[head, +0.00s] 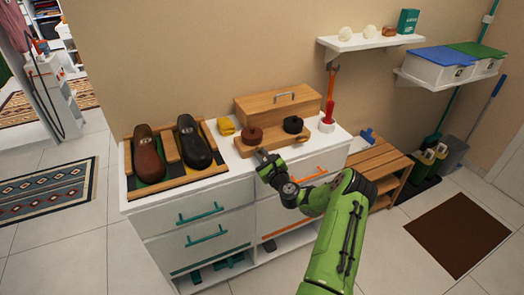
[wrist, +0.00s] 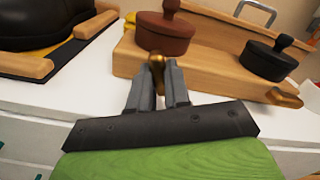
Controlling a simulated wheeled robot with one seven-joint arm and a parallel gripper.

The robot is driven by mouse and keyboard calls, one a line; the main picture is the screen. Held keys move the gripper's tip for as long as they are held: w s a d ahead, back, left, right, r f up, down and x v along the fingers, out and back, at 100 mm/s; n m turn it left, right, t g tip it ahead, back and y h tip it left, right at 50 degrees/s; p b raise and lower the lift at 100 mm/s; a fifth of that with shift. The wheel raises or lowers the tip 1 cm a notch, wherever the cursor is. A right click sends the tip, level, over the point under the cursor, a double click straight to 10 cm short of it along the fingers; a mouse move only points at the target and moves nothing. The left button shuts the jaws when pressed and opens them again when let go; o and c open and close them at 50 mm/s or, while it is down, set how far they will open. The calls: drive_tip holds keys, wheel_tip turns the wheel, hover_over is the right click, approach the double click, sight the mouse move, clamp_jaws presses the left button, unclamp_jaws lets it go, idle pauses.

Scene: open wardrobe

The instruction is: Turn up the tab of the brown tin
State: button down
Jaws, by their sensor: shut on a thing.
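The brown tin (head: 253,135) is a low, round, reddish-brown tin on the wooden stand (head: 230,147) on top of the white cabinet. A brass tab (wrist: 156,61) is at the stand's front edge, just in front of the tin. My gripper (wrist: 157,75) is shut on this tab, its two grey fingers on either side of it. In the head view my gripper (head: 263,153) is at the stand's front, and the tab's exact angle is hidden there.
A black tin (wrist: 268,61) stands to the right, with another brass tab (wrist: 285,97) in front of it. A wooden box with a handle (head: 277,104) is behind. Shoes on a tray (head: 217,170) and a yellow cloth (head: 225,127) are to the left.

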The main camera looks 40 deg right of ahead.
drive_tip(key=shift+f+m+p, duration=0.1)
drive_tip(key=shift+m+p, duration=1.2)
drive_tip(key=shift+m, duration=1)
drive_tip(key=c, duration=1.4)
unclamp_jaws()
drive_tip(key=shift+o, duration=0.2)
drive_tip(key=v, duration=1.5)
drive_tip(key=shift+s+p, duration=0.4)
drive_tip(key=shift+a, duration=0.2)
